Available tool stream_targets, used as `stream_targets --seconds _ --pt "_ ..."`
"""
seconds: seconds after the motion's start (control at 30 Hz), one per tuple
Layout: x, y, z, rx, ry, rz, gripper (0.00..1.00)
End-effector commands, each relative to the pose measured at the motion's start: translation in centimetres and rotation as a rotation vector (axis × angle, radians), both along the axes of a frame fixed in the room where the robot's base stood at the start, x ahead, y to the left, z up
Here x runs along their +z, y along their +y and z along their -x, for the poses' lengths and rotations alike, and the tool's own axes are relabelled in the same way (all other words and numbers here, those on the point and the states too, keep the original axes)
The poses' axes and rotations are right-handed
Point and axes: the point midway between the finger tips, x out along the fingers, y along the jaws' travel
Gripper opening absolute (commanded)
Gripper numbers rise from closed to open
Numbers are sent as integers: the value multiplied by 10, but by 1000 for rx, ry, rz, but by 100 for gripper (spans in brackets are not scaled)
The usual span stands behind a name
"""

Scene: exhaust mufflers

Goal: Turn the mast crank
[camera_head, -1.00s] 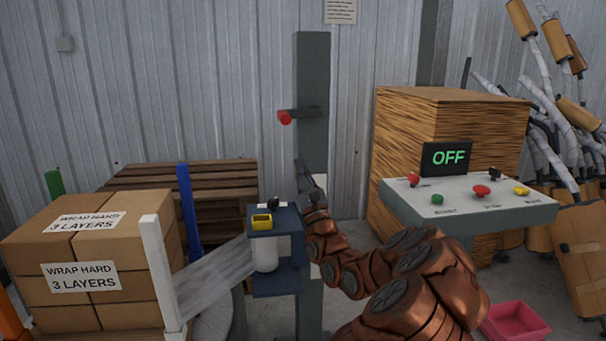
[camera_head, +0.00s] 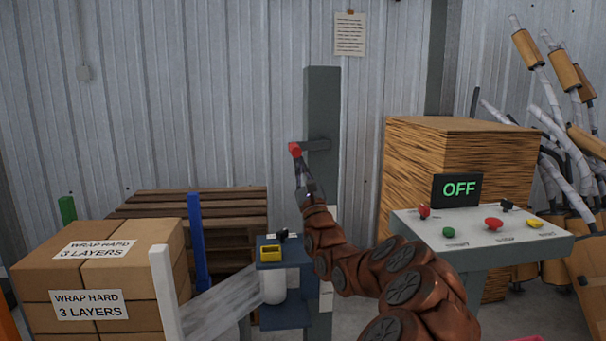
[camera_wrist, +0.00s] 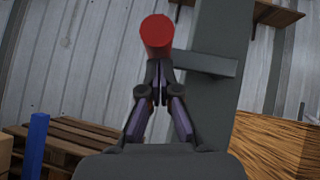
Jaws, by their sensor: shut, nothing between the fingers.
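The mast (camera_head: 322,115) is a tall dark grey post at the middle of the head view. The crank arm (camera_head: 315,145) juts left from it and ends in a red knob (camera_head: 295,150). The wrist view also shows the red knob (camera_wrist: 157,32) just beyond the fingertips, with the grey crank arm (camera_wrist: 205,64) to its right. My gripper (camera_head: 302,168) is just below the knob, fingers pointing up. In the wrist view its fingertips (camera_wrist: 158,75) come together at the knob's lower edge with nothing between them. I cannot tell whether they touch the knob.
A blue carriage (camera_head: 285,285) with a film roll stands at the mast's lower part. Stacked boxes (camera_head: 100,265) are at left, with a white post (camera_head: 165,295) and a blue post (camera_head: 197,240). A control panel (camera_head: 480,230) reading OFF is at right.

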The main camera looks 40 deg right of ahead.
Motion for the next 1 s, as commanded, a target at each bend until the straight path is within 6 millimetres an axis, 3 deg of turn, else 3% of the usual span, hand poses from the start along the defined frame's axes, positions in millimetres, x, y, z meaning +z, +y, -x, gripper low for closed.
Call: stream_targets --seconds 0.3,0.6,1.0 --pt "1 0 0 0 0 -2 0" --pt "15 4 -3 0 -34 -42 0" --pt "8 3 -3 1 -33 -43 0"
